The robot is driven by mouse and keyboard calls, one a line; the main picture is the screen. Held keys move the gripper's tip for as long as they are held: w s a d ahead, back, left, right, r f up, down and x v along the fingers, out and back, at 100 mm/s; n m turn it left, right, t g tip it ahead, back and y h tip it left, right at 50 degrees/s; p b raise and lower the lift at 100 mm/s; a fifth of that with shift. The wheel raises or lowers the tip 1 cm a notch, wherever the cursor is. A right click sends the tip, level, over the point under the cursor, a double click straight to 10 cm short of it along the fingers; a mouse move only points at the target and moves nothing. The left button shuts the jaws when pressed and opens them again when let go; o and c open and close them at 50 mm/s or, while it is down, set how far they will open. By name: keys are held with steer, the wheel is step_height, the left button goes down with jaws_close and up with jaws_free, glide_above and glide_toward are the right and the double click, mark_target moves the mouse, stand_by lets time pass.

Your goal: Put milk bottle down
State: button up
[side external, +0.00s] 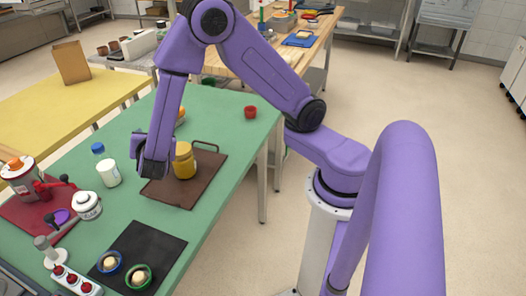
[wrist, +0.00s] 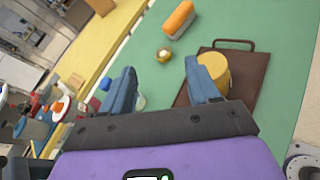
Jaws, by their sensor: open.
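The milk bottle (side external: 108,172), white with a blue cap, stands upright on the green table (side external: 222,122) in the side view. In the wrist view, its blue cap (wrist: 105,83) appears left of the left finger, which hides much of the body. My gripper (side external: 153,168) is to the right of the bottle in the side view, over the left part of the brown tray. In the wrist view, my gripper (wrist: 160,66) has its fingers apart with nothing held between them.
A yellow jar (side external: 184,162) stands on the brown tray (side external: 172,196), close to my gripper. A black mat (side external: 154,240) holds two ringed items. A red cup (side external: 250,112) stands farther back.

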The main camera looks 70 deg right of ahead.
steer(key=s+r+m+g+y, duration=0.1)
steer(key=s+m+g+y, duration=0.3)
steer(key=s, duration=1)
steer(key=s+r+m+g+y, duration=0.2)
steer(key=s+m+g+y, duration=0.3)
steer(key=s, duration=1)
steer(key=shift+s+d+r+m+y, duration=0.15)
steer(key=shift+r+m+y, duration=0.15)
steer(key=shift+m+y, duration=0.45)
